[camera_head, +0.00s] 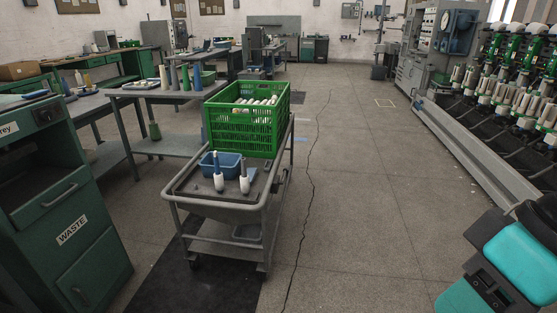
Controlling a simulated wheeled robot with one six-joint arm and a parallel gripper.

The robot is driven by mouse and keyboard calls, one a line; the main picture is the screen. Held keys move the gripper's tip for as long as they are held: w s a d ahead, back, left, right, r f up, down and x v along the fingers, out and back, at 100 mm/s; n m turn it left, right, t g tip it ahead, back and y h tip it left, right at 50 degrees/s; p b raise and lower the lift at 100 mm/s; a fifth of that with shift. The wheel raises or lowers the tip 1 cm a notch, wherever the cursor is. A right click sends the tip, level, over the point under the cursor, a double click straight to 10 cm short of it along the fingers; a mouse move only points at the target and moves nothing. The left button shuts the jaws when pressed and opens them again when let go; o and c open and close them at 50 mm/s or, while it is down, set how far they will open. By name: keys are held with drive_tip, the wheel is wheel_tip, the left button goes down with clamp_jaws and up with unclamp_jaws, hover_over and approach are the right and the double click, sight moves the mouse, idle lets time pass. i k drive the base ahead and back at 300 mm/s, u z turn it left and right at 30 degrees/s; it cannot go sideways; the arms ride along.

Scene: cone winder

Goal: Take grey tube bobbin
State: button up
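A bobbin with a grey tube top and white yarn below (244,182) stands upright on the front tray of a grey trolley (205,206). A similar bobbin with a blue tube top (218,180) stands just to its left. Both are in front of a small blue bin (229,163), and no hand or gripper touches them. Part of my teal and dark arm shows at the lower right, well apart from the trolley. My gripper's fingers are not in view.
A green crate (243,130) of white bobbins stands at the trolley's back. A green waste cabinet (70,235) is at left, a table (128,92) with several cones behind. The winder (500,100) lines the right. The cracked floor (350,190) between is clear.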

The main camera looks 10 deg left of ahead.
sight(245, 179)
drive_tip(key=u, duration=0.3)
drive_tip(key=i, duration=1.95)
drive_tip(key=u, duration=0.7)
drive_tip(key=i, duration=0.4)
drive_tip(key=u, duration=0.2)
